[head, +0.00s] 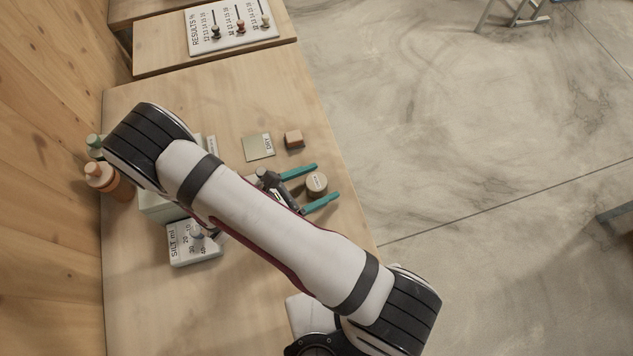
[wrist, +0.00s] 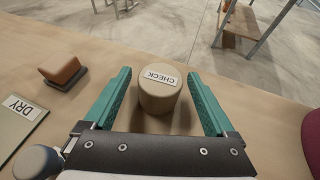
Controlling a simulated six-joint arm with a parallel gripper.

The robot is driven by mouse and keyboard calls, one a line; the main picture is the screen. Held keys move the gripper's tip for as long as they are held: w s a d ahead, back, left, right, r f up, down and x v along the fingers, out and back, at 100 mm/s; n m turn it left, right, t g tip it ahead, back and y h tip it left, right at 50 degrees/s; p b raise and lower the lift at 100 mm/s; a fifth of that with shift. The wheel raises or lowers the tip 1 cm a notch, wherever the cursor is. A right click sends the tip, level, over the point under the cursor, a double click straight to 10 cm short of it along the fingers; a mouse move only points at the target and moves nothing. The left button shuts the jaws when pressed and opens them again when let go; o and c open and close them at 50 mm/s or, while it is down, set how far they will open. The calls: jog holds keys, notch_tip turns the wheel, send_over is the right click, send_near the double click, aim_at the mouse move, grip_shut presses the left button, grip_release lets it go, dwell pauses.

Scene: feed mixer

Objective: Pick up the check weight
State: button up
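The check weight (head: 316,183) is a short tan cylinder with a white label on top, upright on the wooden table near its right edge. In the wrist view the check weight (wrist: 158,90) stands between the two teal fingers, with the word CHECK readable. My gripper (head: 318,186) is open, with one finger on either side of the weight. In the wrist view, gaps show between the weight and both fingers of my gripper (wrist: 158,98), so it is not gripped. My arm hides part of the table behind it.
An orange-brown block (head: 293,139) and a flat DRY plate (head: 258,147) lie beyond the gripper. A RESULTS board (head: 231,24) is at the back.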

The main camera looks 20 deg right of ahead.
grip_shut()
dwell(0.3)
